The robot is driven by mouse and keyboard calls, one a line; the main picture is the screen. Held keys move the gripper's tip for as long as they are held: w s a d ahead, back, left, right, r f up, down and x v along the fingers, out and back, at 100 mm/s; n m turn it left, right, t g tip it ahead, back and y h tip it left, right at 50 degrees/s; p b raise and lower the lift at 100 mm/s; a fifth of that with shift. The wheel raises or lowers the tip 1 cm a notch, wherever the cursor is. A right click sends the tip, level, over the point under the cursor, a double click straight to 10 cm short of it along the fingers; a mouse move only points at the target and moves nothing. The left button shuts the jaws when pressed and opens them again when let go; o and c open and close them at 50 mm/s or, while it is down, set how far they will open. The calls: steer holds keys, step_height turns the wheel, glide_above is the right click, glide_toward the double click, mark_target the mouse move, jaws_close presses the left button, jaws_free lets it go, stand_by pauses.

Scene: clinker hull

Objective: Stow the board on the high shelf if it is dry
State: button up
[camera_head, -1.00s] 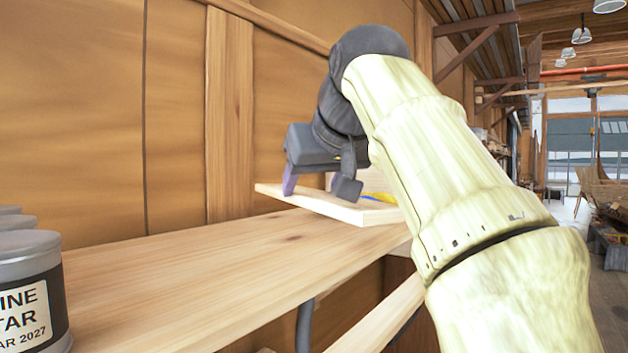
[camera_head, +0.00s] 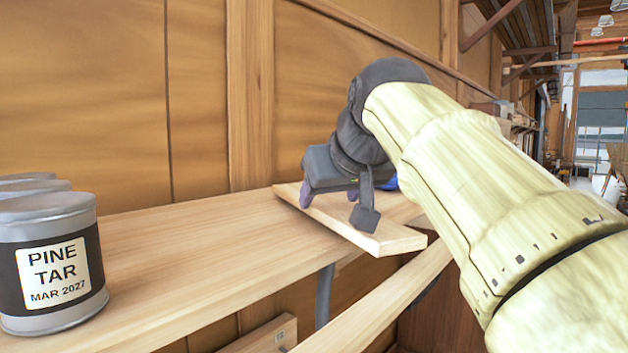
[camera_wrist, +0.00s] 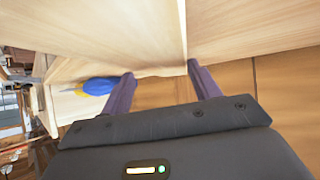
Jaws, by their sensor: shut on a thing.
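The board (camera_head: 385,240) is a pale plank lying slantwise at the right part of a wooden shelf (camera_head: 190,245). Its near end juts past the shelf's front edge. I cannot tell whether it rests fully on the shelf or hovers slightly. My gripper (camera_head: 328,197) is above the board and shut on it, its purple fingers at the board's sides. The fingers also show in the wrist view (camera_wrist: 160,78). A blue thing (camera_head: 390,183) is partly hidden behind my gripper; the wrist view shows it with a yellow end (camera_wrist: 98,86). Whether the board is dry does not show.
A grey tin labelled pine tar, Mar 2027 (camera_head: 50,265), stands at the shelf's left end with other tins behind it. A wooden rail (camera_head: 385,305) runs below the shelf front. The shelf between tin and board is clear.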

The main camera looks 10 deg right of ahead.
steer(key=shift+f+b, duration=0.4)
steer(key=shift+f, duration=0.05)
stand_by(0.5)
steer(key=o, duration=1.6)
steer(key=shift+o, duration=0.2)
